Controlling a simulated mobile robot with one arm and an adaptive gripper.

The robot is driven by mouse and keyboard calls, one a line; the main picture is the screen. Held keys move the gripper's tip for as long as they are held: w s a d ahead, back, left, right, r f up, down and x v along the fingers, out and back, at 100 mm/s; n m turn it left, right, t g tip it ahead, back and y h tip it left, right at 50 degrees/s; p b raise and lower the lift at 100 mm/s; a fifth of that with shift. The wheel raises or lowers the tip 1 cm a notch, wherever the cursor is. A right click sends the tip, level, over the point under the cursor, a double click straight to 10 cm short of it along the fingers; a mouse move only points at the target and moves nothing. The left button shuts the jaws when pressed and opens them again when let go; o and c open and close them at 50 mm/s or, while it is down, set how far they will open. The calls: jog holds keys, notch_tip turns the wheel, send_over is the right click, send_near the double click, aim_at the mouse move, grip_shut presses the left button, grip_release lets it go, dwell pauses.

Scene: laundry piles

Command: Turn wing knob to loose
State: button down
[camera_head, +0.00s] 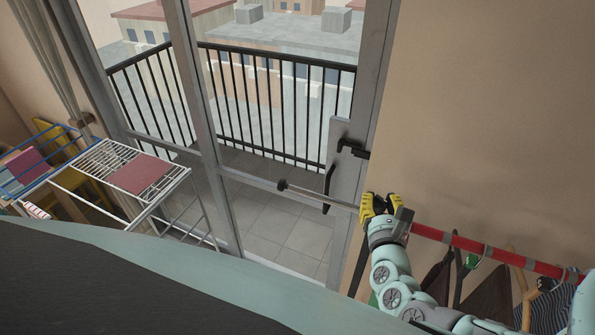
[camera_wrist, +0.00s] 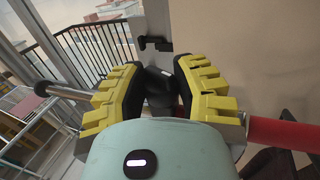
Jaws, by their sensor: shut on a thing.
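The wing knob (camera_wrist: 160,88) is a dark piece between my fingers in the wrist view, largely hidden by the pads. It sits where the thin grey rod (camera_head: 325,196) meets the thicker red tube (camera_head: 495,254). My gripper (camera_head: 380,203), with yellow-backed fingers, is shut on the knob, one finger on each side. It also shows in the wrist view (camera_wrist: 161,92). In the head view my fingers hide the knob. Whether it is loose or tight cannot be told.
Dark garments on hangers (camera_head: 438,275) hang from the red tube at the right. A glass balcony door with a black handle (camera_head: 328,188) stands behind the rod. A white drying rack (camera_head: 105,158) with a folded red cloth (camera_head: 140,174) is at the left. A beige wall is behind my gripper.

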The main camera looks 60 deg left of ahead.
jog(key=shift+m+t+h, duration=0.5)
jog(key=shift+m+t, duration=0.1)
jog(key=c, duration=0.6)
grip_release()
jog(key=shift+c, duration=0.2)
jog(key=v, duration=1.2)
